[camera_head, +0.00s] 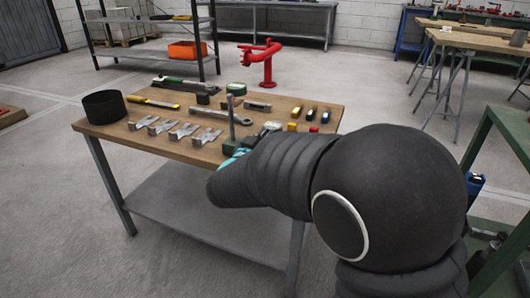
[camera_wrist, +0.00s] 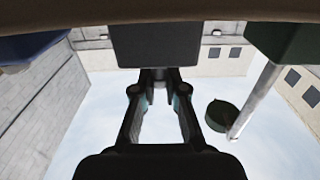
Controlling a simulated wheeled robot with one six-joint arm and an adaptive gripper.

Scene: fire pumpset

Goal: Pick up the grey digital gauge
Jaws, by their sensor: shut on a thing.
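My gripper (camera_wrist: 157,78) shows in the wrist view with its two fingers bent inward and their tips together at a dark grey block-like thing. I take this block as the grey digital gauge (camera_wrist: 155,45). Its face and display do not show. It is at the brown tabletop edge, and I cannot tell whether it touches the wood. In the head view my arm hides most of the gripper. A small grey thing, perhaps the gauge (camera_head: 271,127), shows just beyond the arm on the wooden table (camera_head: 150,117).
A green-based stand with an upright rod (camera_head: 231,117) is close to my gripper; its rod (camera_wrist: 250,98) is at the right in the wrist view. Several clamps, coloured small items and a black ring (camera_head: 104,107) are on the table. A red pipe fitting (camera_head: 267,66) stands behind.

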